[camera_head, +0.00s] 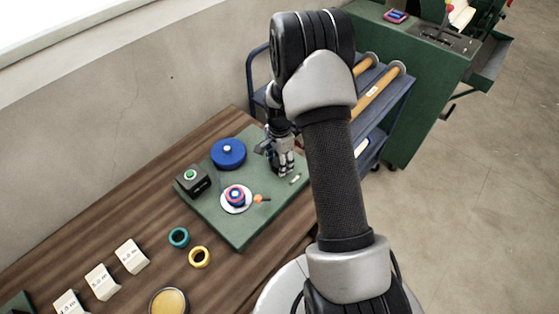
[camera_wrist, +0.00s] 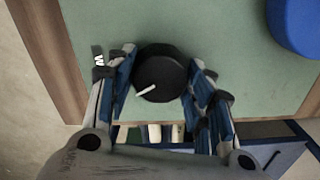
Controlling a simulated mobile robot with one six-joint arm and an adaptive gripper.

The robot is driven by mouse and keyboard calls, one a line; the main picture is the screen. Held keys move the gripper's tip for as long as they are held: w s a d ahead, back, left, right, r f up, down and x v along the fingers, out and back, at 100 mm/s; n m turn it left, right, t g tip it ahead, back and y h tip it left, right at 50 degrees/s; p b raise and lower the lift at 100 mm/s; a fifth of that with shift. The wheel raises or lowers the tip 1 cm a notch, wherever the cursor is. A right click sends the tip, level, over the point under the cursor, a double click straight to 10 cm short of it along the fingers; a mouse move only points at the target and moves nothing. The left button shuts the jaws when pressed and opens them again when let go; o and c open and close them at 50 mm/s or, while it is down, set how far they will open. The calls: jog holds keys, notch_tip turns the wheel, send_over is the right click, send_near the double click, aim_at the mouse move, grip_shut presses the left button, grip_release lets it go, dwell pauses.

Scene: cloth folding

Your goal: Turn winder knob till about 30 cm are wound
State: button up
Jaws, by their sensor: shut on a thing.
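The winder knob (camera_wrist: 163,78) is a black round knob with a white pointer line, seen in the wrist view between my gripper's fingers. My gripper (camera_head: 284,171) is shut on it at the right part of the green board (camera_head: 241,236). The fingers (camera_wrist: 165,88) lie on both sides of the knob. In the head view the gripper and arm hide the knob. A blue round spool (camera_head: 229,153) stands on the board left of the gripper. A white disc (camera_head: 237,209) with a red and blue reel on it lies nearer the board's front.
Teal (camera_head: 179,237) and yellow (camera_head: 199,257) rings, several white number blocks (camera_head: 131,257) and a yellow-filled dish (camera_head: 169,302) are on the wooden table. A blue cart (camera_head: 398,97) stands behind my arm.

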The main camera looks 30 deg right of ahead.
jog(key=o, duration=1.1)
jog(key=shift+c, duration=0.2)
notch_tip(320, 180, up, 12)
